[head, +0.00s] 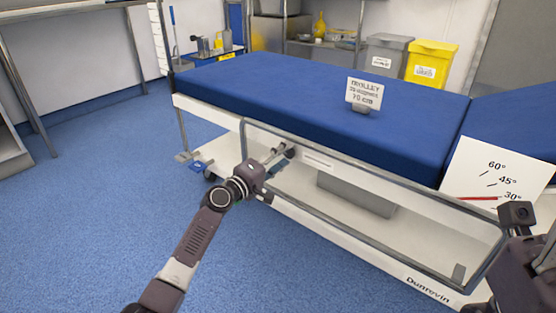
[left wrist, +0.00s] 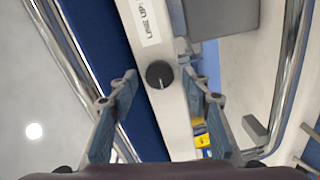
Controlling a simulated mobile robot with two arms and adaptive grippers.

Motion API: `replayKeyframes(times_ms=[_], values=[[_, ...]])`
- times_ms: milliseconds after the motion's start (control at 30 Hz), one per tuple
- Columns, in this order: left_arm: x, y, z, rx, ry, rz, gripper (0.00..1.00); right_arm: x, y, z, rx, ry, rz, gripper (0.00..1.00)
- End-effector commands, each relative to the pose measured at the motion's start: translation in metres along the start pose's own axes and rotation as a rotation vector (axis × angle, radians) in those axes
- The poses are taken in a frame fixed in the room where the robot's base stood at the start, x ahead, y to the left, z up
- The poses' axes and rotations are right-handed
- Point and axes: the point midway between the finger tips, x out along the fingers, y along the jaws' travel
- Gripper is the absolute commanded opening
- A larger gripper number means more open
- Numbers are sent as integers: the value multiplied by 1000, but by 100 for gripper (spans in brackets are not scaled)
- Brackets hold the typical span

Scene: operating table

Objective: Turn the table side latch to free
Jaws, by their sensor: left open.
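The side latch is a dark round knob (left wrist: 159,74) with a pale line on its face, on the white side rail of the table. In the head view the knob (head: 290,152) shows small beside my left gripper's tips. My left gripper (head: 278,154) reaches the rail from the left. In the left wrist view its two fingers (left wrist: 159,86) are open, one on each side of the knob. I cannot tell whether either finger touches it.
The blue padded table top (head: 300,95) lies above the rail. A grey metal side frame (head: 375,174) runs along the table's side, close to my left gripper. A trolley sign (head: 364,92) stands on the padding. An angle card (head: 500,170) is at the right. Blue floor is clear at left.

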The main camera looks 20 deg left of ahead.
Motion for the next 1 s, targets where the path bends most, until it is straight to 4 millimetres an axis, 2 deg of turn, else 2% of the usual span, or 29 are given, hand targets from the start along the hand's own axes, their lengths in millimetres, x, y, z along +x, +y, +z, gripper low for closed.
replayKeyframes(times_ms=[167, 500, 700, 1000], values=[[-14, -2, 0, 1, 0, -2, 44, 0, 0, 0, 1, -2, 1, 44], [-77, -2, 0, 2, 0, -4, 44, -1, 0, 1, 1, -3, 1, 44], [-106, -2, 0, 0, 0, -4, 44, -1, 0, 1, 2, -4, 1, 44], [-120, -1, -1, -1, 1, -1, 44, -1, 0, 1, 2, -4, 1, 44]])
